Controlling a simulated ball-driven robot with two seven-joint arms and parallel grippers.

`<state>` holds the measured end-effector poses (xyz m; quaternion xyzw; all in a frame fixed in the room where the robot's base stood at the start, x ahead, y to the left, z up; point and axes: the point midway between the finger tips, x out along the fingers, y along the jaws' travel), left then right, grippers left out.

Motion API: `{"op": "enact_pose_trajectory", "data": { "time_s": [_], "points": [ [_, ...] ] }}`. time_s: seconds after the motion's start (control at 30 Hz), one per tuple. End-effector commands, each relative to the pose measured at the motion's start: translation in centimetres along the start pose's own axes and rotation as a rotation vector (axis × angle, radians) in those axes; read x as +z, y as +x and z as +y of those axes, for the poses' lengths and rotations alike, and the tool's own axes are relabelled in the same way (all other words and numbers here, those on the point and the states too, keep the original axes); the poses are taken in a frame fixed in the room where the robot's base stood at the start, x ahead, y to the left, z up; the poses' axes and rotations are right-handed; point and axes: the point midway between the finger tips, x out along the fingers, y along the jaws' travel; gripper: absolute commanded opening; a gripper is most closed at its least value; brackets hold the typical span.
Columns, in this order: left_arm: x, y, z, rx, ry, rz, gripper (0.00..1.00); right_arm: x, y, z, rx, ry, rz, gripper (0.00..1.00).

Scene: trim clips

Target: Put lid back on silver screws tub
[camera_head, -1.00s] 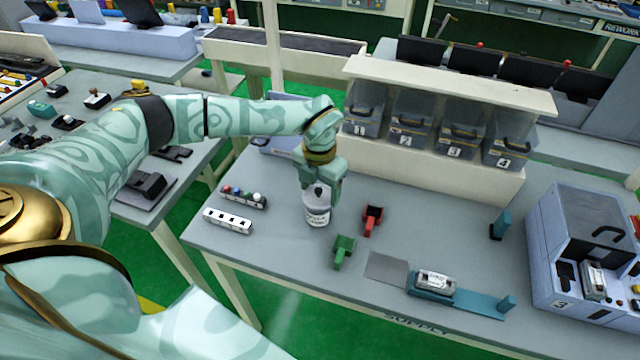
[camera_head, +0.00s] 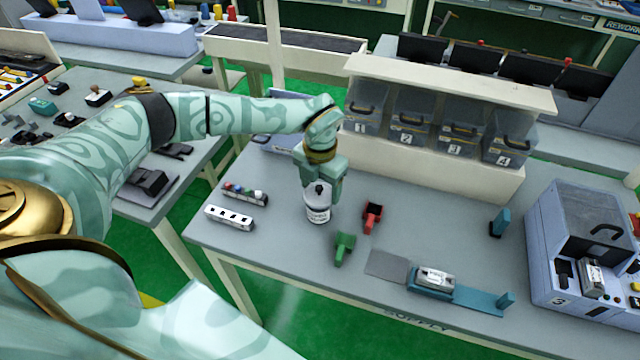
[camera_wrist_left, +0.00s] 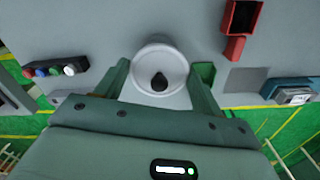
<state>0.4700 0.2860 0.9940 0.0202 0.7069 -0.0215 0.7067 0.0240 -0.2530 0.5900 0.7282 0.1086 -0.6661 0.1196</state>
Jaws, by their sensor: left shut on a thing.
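The white tub (camera_head: 317,211) with a dark-lettered label stands upright on the grey table. Its pale lid (camera_wrist_left: 146,66) with a dark knob (camera_wrist_left: 159,82) is at the tub's top. My left gripper (camera_head: 319,188) points down over the tub, its fingers on either side of the knob in the wrist view (camera_wrist_left: 160,84). It is shut on the lid's knob. Whether the lid is fully seated on the rim I cannot tell. The silver screws are hidden. My right gripper is not in view.
A red scoop (camera_head: 372,217) and a green scoop (camera_head: 344,247) lie just right of the tub. A white socket strip (camera_head: 229,218) and a strip with coloured knobs (camera_head: 245,194) lie left. Numbered bins (camera_head: 408,132) stand behind. Bare table lies between the scoops and the teal post (camera_head: 501,224).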

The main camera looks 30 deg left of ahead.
Motion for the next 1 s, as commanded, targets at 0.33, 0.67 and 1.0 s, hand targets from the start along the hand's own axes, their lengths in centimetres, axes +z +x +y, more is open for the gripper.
{"op": "enact_pose_trajectory", "data": {
  "time_s": [0.33, 0.67, 1.0],
  "points": [
    [0.0, 0.01, 0.01, 0.0, 0.0, 0.0, 0.47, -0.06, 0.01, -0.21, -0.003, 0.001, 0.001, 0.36],
    [0.02, -0.07, 0.0, 0.0, 0.001, 0.0, 0.47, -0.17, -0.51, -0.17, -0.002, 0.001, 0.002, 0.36],
    [0.02, 0.0, 0.02, 0.0, 0.0, 0.0, 0.47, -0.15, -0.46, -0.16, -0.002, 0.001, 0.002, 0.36]
  ]
}}
